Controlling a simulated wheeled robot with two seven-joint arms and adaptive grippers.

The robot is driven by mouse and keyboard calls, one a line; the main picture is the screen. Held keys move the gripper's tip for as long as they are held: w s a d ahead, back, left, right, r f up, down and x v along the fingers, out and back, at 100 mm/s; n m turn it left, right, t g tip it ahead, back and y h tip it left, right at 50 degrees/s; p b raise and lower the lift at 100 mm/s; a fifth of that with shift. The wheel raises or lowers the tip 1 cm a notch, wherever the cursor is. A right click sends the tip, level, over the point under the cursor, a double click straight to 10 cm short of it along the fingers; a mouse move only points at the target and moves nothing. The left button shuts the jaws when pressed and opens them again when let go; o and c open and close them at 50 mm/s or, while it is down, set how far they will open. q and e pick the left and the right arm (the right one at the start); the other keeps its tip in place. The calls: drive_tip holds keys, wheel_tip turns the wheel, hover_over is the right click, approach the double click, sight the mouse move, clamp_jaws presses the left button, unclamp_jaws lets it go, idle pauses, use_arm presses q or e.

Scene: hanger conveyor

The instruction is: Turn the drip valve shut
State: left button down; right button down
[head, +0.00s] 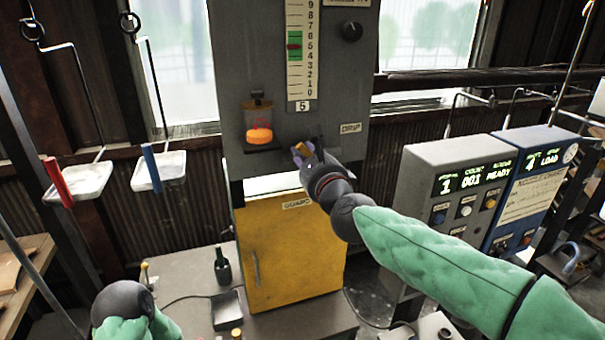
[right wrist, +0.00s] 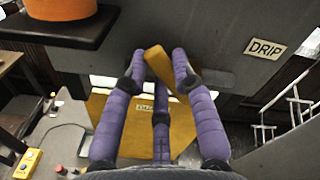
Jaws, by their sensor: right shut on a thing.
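The drip valve's yellow handle (head: 302,149) is on the front of the grey cabinet, left of and below the DRIP label (head: 351,128). My right gripper (head: 300,154) is at the handle and shut on it. In the right wrist view the yellow handle (right wrist: 160,65) sits between the purple fingers (right wrist: 163,70), slanting from upper left to lower right. The valve body behind is mostly hidden by the fingers. Part of my left arm shows at the lower left of the head view, but its gripper is not visible.
A jar with orange contents (head: 258,134) stands on a small shelf left of the valve. A yellow guard door (head: 287,250) is below. A control box (head: 455,190) stands to the right. A green bottle (head: 221,266) is on the grey bench.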

drive_tip(key=m, duration=0.1)
drive_tip(key=m+b, duration=0.1)
drive_tip(key=d+m+b, duration=0.1)
drive_tip(key=shift+w+r+m, duration=0.2)
drive_tip(key=shift+r+m, duration=0.1)
drive_tip(key=shift+m, duration=0.1)
drive_tip(key=shift+w+d+r+m+b, duration=0.2)
drive_tip(key=shift+d+m+b, duration=0.3)
drive_tip(key=shift+m, duration=0.65)
drive_tip(key=shift+w+d+r+m+b, duration=0.15)
drive_tip(key=shift+d+m+b, duration=0.25)
drive_tip(key=shift+m, duration=0.75)
drive_tip(key=c, duration=1)
unclamp_jaws()
drive_tip(key=shift+s+d+r, duration=0.1)
drive_tip(key=shift+s+r, duration=0.05)
drive_tip(key=shift+s, duration=0.05)
drive_tip(key=v, duration=1.1)
drive_tip(key=shift+s+d, duration=0.1)
drive_tip(key=shift+s, duration=0.25)
